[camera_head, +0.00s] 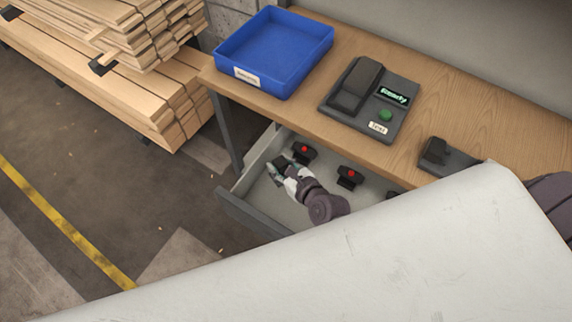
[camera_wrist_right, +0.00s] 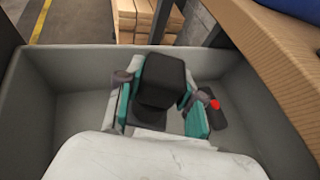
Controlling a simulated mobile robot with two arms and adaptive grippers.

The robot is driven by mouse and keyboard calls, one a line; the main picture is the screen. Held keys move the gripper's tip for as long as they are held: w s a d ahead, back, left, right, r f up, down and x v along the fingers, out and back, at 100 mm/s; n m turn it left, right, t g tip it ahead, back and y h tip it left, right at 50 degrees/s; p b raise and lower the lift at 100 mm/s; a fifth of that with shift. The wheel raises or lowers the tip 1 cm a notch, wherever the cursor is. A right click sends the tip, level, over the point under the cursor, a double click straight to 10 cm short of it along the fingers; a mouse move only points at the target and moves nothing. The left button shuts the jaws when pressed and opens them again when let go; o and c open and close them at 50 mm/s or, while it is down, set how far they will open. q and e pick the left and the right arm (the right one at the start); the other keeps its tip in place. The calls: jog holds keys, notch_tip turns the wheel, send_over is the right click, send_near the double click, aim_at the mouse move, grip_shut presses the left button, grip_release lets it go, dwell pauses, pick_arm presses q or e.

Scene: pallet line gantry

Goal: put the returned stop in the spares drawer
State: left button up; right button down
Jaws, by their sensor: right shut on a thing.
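The spares drawer (camera_head: 247,214) is a grey, open drawer under the bench; its wall also shows in the wrist view (camera_wrist_right: 62,75). My right gripper (camera_head: 279,172) is down inside it, towards its left end. In the right wrist view its teal fingers (camera_wrist_right: 158,102) are shut on a black block-shaped stop (camera_wrist_right: 165,75). The held stop shows no red dot. It is low, close to the drawer floor; I cannot tell whether it touches. My left gripper is not in view.
Stops with red dots lie in the drawer, one (camera_head: 303,153) close beside my gripper, another (camera_head: 349,177) further right. On the bench (camera_head: 440,75) are a blue tray (camera_head: 262,82), a black device with a green button (camera_head: 372,98) and a dark block (camera_head: 447,157). Planks (camera_head: 120,85) are stacked left.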

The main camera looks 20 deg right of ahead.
jog(key=shift+f+b, duration=0.5)
jog(key=shift+f, duration=2.05)
jog(key=shift+f, duration=0.1)
jog(key=c, duration=0.7)
grip_release()
jog(key=shift+r, duration=0.2)
jog(key=v, duration=1.2)
